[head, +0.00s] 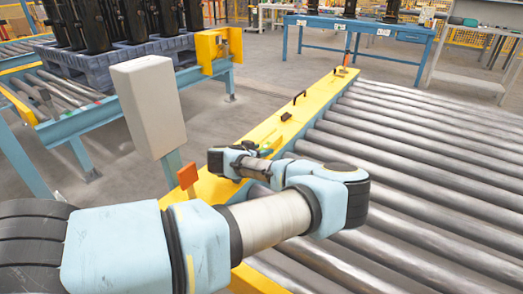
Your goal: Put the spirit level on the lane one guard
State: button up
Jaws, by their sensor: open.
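A long yellow guard rail (318,92) runs along the left edge of the roller conveyor. It looks like the lane one guard, but no label is readable. A small yellow-green bar (269,144), perhaps the spirit level, lies on or just above the guard's top, partly hidden by my wrist. My gripper (257,151) is beside this bar, over the near part of the guard. Its fingers are small and mostly hidden by my own wrist. It is open, and I cannot tell whether it touches the bar.
A black handle (299,97) and a small dark block (287,117) are on the guard. A grey box on a post (148,105) stands left of it. Bare rollers (430,165) fill the right. A blue pallet (110,66) with black cylinders and a blue table (358,26) are behind.

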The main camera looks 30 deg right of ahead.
jog(key=p+v, duration=0.1)
jog(key=v, duration=1.1)
